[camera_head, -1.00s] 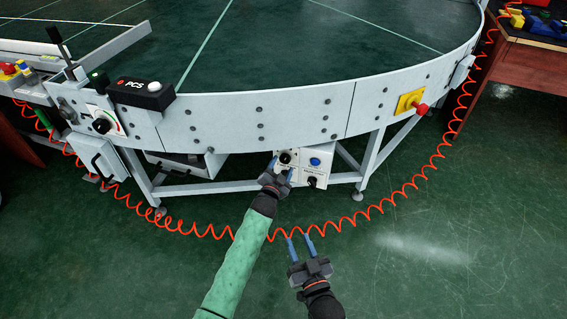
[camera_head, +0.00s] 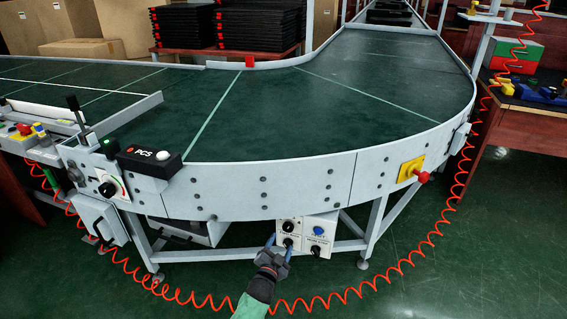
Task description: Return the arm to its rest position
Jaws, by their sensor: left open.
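My left gripper (camera_head: 277,246) is at the bottom middle of the head view, at the end of my green-sleeved arm. Its two blue fingers are apart and I see nothing between them. The fingertips overlap the lower left part of the white control box (camera_head: 306,236) under the conveyor's front edge; I cannot tell whether they touch it. The box has a blue button and black knobs. My right gripper is not in the view.
The curved conveyor (camera_head: 328,112) fills the middle, its belt empty nearby. A coiled orange hose (camera_head: 400,265) hangs across the front. A red emergency knob (camera_head: 423,177) sticks out at right. Cardboard boxes (camera_head: 52,22) and black stacked trays (camera_head: 183,27) stand behind. Green floor shows at lower right.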

